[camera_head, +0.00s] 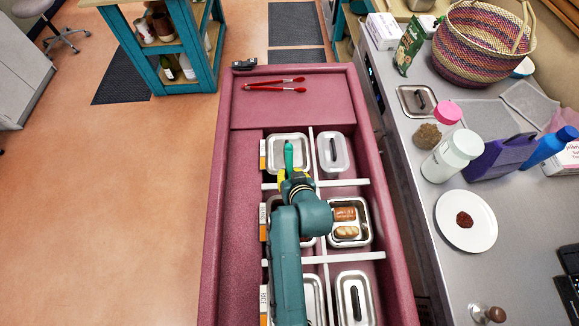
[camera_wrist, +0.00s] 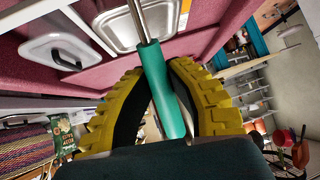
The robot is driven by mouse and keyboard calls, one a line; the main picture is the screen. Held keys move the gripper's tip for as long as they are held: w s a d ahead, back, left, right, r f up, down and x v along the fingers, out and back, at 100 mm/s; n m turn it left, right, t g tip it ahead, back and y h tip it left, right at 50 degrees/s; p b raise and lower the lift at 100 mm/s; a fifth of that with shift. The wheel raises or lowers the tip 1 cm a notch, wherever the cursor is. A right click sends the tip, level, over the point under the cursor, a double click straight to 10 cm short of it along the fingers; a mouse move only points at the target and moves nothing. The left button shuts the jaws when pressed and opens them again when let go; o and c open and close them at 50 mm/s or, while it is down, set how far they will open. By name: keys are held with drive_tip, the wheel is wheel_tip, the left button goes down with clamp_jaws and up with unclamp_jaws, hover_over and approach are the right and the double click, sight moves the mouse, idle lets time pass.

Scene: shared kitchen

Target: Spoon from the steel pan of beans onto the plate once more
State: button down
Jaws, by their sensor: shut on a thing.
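My gripper (camera_head: 290,175) is over the upper left of the pink serving counter, its yellow fingers closed around the green handle of a spoon (camera_head: 289,154). In the wrist view, the gripper (camera_wrist: 160,85) clasps the green handle (camera_wrist: 162,95), and a steel shaft runs up out of the picture. The spoon's bowl is hidden. Below it is a steel pan (camera_head: 303,142); its contents cannot be made out. The pan's edge also shows in the wrist view (camera_wrist: 112,30). The white plate (camera_head: 451,233) lies on the grey worktop at right, with a small reddish-brown heap (camera_head: 464,219) on it.
A lidded white pan (camera_head: 332,152), an open pan with bread and sausages (camera_head: 364,236) and another lidded pan (camera_head: 355,298) line the counter's right side. Red tongs (camera_head: 274,84) lie at its far end. Bottles (camera_head: 452,157), a purple caddy (camera_head: 497,156) and a basket (camera_head: 478,50) stand behind the plate.

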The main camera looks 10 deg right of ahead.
sight(291, 156)
drive_tip(key=shift+s+f+t+b, duration=0.35)
drive_tip(key=shift+f+b, duration=0.15)
drive_tip(key=shift+f, duration=0.15)
drive_tip(key=f+b, duration=0.1)
drive_tip(key=f, duration=0.1)
drive_tip(key=s+f+b, duration=0.1)
drive_tip(key=f+b, duration=0.3)
drive_tip(key=shift+s+a+f, duration=0.1)
drive_tip(key=shift+s+f, duration=0.1)
drive_tip(key=shift+s, duration=0.05)
drive_tip(key=r+p, duration=0.1)
drive_tip(key=p, duration=0.1)
drive_tip(key=r+g+p, duration=0.1)
drive_tip(key=r+p, duration=0.1)
drive_tip(key=shift+w, duration=0.4)
drive_tip(key=shift+w+r+g+p, duration=0.3)
drive_tip(key=shift+r+p, duration=0.45)
drive_tip(key=shift+p, duration=0.45)
drive_tip(key=w+r+g+p, duration=0.2)
drive_tip(key=r, duration=0.1)
drive_tip(key=w+r+g+p, duration=0.1)
drive_tip(key=w+p, duration=0.1)
drive_tip(key=shift+d+r+g, duration=0.25)
drive_tip(key=shift+r+g, duration=0.1)
drive_tip(key=shift+w+r+m+g+b, duration=0.1)
drive_tip(key=shift+w+m+g+b, duration=0.15)
drive_tip(key=shift+m+g+b, duration=0.05)
drive_tip(key=shift+w+r+g, duration=0.2)
drive_tip(key=shift+r+g, duration=0.1)
drive_tip(key=shift+r, duration=0.1)
